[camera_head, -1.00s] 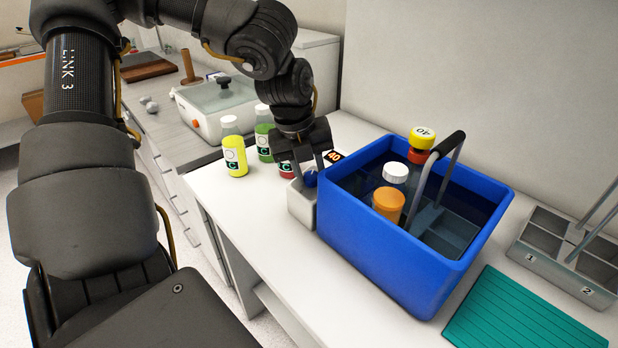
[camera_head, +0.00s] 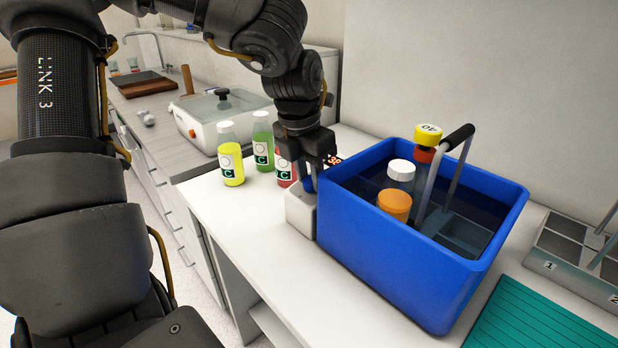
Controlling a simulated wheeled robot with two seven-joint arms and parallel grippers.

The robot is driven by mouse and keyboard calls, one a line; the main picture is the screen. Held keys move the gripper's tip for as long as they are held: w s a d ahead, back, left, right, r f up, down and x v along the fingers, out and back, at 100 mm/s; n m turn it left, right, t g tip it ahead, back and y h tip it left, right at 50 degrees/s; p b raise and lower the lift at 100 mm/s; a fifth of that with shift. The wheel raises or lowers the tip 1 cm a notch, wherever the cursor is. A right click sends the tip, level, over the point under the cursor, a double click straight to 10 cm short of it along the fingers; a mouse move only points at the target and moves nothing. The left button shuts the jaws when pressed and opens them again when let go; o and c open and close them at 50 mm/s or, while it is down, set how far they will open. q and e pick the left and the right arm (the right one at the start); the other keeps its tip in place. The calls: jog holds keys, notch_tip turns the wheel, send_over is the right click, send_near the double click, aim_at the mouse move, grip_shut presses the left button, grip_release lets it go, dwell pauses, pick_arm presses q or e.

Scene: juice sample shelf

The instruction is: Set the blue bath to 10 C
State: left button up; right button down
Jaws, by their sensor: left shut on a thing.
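The blue bath (camera_head: 395,262) stands on the white bench, with a rack and several bottles in its dark water. A white control box (camera_head: 300,212) is fixed at its left side, with a blue knob (camera_head: 308,184) and a small dark display (camera_head: 333,159) with orange digits. The digits seem to be in the thirties, but are too small and partly covered to read surely. My left gripper (camera_head: 309,180) points down over the box and is shut on the blue knob, hiding much of it. My right gripper is not in view.
Yellow (camera_head: 231,160), green (camera_head: 263,142) and red (camera_head: 284,165) bottles stand close left of my left gripper. A grey numbered rack (camera_head: 575,262) and a teal mat (camera_head: 540,318) lie right of the bath. A white lidded cooker (camera_head: 205,130) stands behind. The bench front is clear.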

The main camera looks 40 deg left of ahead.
pick_arm(q)
jog(key=shift+m+b, duration=0.35)
jog(key=shift+m, duration=1.45)
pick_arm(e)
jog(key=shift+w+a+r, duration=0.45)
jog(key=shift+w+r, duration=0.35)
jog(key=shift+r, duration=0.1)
pick_arm(q)
jog(key=o, duration=1)
jog(key=shift+c, duration=0.2)
notch_tip(320, 180, up, 11)
jog(key=s+p, duration=0.1)
jog(key=s, duration=0.1)
jog(key=shift+f+p, duration=0.15)
jog(key=shift+p, duration=0.15)
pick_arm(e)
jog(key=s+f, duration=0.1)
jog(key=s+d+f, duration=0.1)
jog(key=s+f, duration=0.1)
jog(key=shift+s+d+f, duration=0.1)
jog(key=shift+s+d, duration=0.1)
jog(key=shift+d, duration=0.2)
